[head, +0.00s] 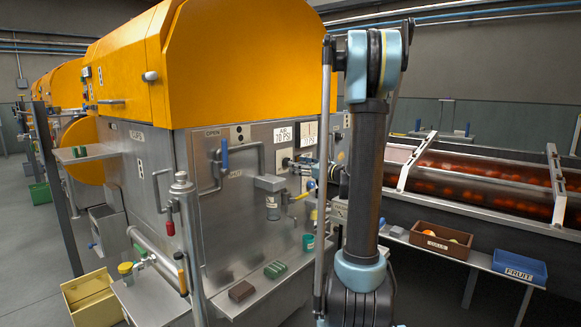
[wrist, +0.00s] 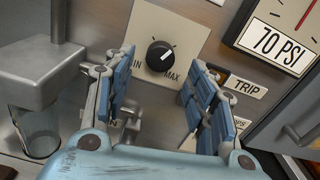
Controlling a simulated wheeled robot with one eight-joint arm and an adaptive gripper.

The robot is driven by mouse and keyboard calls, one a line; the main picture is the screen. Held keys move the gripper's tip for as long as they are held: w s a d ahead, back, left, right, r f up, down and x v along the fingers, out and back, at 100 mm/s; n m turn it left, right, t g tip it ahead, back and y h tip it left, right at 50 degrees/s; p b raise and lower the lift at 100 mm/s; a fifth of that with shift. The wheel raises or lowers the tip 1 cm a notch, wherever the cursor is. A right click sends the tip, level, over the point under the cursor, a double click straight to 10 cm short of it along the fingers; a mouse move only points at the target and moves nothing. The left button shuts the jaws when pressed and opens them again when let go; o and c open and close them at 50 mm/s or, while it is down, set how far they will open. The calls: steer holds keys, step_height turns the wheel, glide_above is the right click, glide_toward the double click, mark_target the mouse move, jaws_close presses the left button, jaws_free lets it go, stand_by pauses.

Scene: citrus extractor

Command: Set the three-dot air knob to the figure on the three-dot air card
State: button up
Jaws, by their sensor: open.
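My gripper (wrist: 158,65) is open, one blue finger on each side of the knob, with visible gaps and no clear contact. Three-dot marks cannot be made out. In the head view my arm and gripper partly hide this panel.
In the wrist view a TRIP label (wrist: 248,87) is right of my fingers, and a metal block (wrist: 40,70) juts out over a clear cup (wrist: 40,130) at left. In the head view a yellow-handled valve (head: 299,196) is below the panel, above a metal shelf with small items.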

steer(key=shift+x, duration=2.45)
steer(key=c, duration=1.1)
